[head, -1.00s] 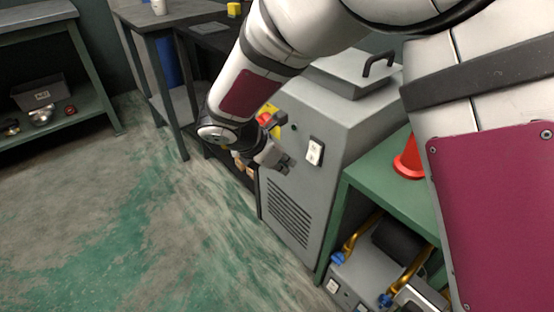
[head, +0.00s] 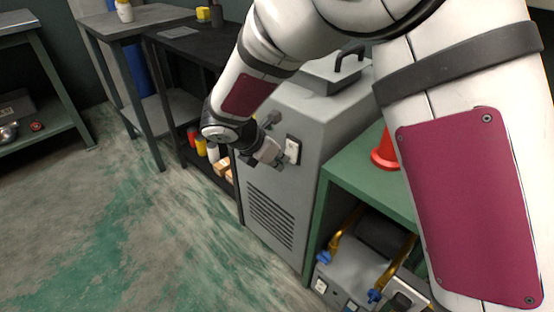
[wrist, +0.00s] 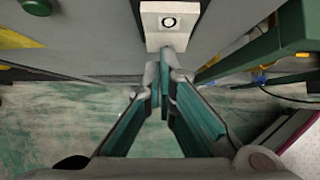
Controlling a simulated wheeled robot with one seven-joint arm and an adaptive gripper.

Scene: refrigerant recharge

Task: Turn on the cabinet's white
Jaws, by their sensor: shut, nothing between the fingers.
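The grey cabinet (head: 318,135) stands in the middle of the head view. Its white switch (head: 293,149) sits in a dark frame on the front face, near the right edge. In the wrist view the switch (wrist: 170,14) shows at the top with a ring mark on it. My gripper (head: 282,163) is at the cabinet front, just lower left of the switch. In the wrist view my gripper (wrist: 165,68) is shut and empty, its fingertips at the lower end of the switch. I cannot tell whether they touch it.
A green bench (head: 350,175) with a red cone (head: 384,155) stands right of the cabinet, with a grey machine (head: 345,280) with gold handles below. In the wrist view a green knob (wrist: 37,6) is at upper left. The floor at left is clear.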

